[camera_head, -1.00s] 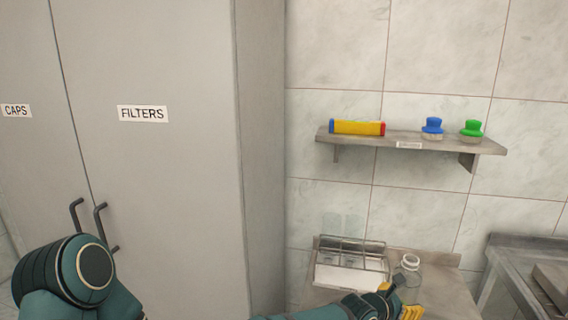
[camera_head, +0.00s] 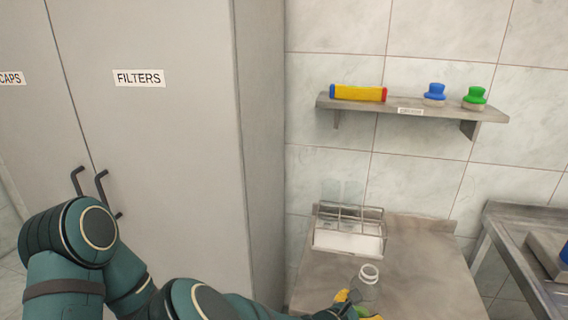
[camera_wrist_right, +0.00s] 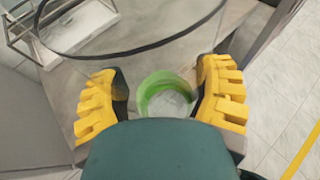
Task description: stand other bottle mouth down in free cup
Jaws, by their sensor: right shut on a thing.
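A clear bottle (camera_head: 366,292) with a pale ring mouth stands about upright, mouth up, at the bottom of the head view. My right gripper (camera_head: 352,300) has its yellow fingers around the bottle and is shut on it. In the right wrist view the fingers (camera_wrist_right: 165,95) flank a round green-rimmed part between them. The metal rack (camera_head: 348,243) with a white front stands on the table behind the bottle. Two faint clear upright shapes (camera_head: 342,191) rise at its back; I cannot tell which cups are free. My left gripper is out of view.
The grey table (camera_head: 420,262) is bare right of the rack. Cabinets (camera_head: 180,200) stand left, and a metal bench (camera_head: 510,240) stands right.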

